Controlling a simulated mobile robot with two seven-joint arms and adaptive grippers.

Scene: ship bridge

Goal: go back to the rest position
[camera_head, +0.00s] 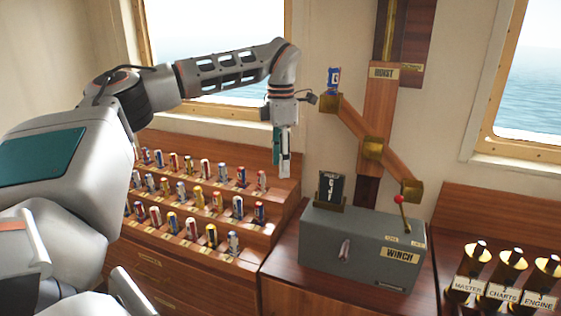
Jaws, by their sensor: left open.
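My left gripper (282,152) hangs pointing down at the end of the left arm, above the right end of the tiered wooden rack. It is open and nothing shows between its fingers. The arm comes in from the left and reaches across in front of the window. My right gripper is not in view.
The rack (290,187) holds several small cans. A grey winch box (325,230) with a red-knobbed lever (401,211) stands right of it. Above is a tilted wooden hoist beam (355,122) with a blue can (333,80) at its upper left end. Brass cylinders (510,265) stand at lower right.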

